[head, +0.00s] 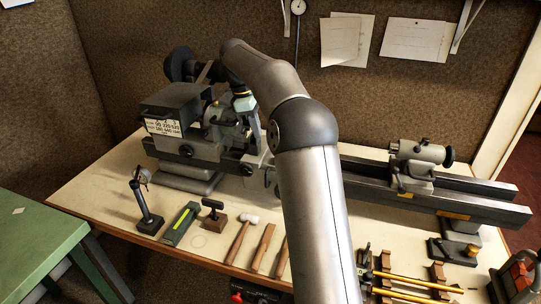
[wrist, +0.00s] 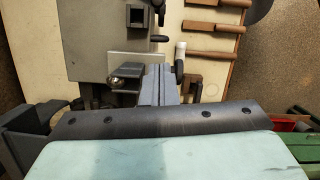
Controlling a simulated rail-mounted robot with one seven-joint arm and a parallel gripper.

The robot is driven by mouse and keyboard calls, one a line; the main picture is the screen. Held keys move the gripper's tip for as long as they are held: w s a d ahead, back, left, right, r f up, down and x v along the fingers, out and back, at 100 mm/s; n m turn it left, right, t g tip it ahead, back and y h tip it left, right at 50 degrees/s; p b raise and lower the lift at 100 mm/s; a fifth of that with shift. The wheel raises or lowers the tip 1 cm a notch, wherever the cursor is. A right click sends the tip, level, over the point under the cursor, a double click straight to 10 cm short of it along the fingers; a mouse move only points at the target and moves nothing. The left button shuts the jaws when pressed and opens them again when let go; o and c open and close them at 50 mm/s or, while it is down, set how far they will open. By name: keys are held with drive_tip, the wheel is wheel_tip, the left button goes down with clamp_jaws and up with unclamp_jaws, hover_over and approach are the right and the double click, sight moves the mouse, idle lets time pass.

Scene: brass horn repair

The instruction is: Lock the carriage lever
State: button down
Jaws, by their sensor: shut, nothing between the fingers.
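The grey lathe (head: 190,140) stands on the bench at the left of the head view. My arm crosses in front of its middle, and I cannot pick out the carriage lever for certain. My gripper (head: 257,132) is by the right end of the headstock, partly hidden by machine and arm. In the wrist view my gripper's grey fingers (wrist: 157,76) are together and empty, over the lathe body. A dark round knob (wrist: 179,72) shows close to their right. A rounded metal end (wrist: 117,83) shows to their left. Contact with either cannot be told.
The tailstock (head: 418,158) sits on the dark bed rails (head: 485,203) at right. A dial stand (head: 149,220), a level (head: 182,223), a mallet (head: 241,238) and several tools line the bench front. A green table (head: 40,240) stands at left.

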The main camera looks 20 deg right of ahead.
drive_tip(key=shift+s, duration=0.1)
drive_tip(key=shift+s+d+f+p, duration=0.3)
drive_tip(key=shift+s+d+f, duration=0.45)
drive_tip(key=shift+f, duration=1)
drive_tip(key=shift+s+d+f+p, duration=0.35)
drive_tip(key=shift+d+f, duration=0.65)
drive_tip(key=shift+f, duration=0.75)
drive_tip(key=shift+s+d+f+p, duration=0.3)
drive_tip(key=shift+s+d+f, duration=0.45)
drive_tip(key=shift+f, duration=1)
drive_tip(key=shift+w+d, duration=0.15)
drive_tip(key=shift+w, duration=0.05)
drive_tip(key=shift+s, duration=0.1)
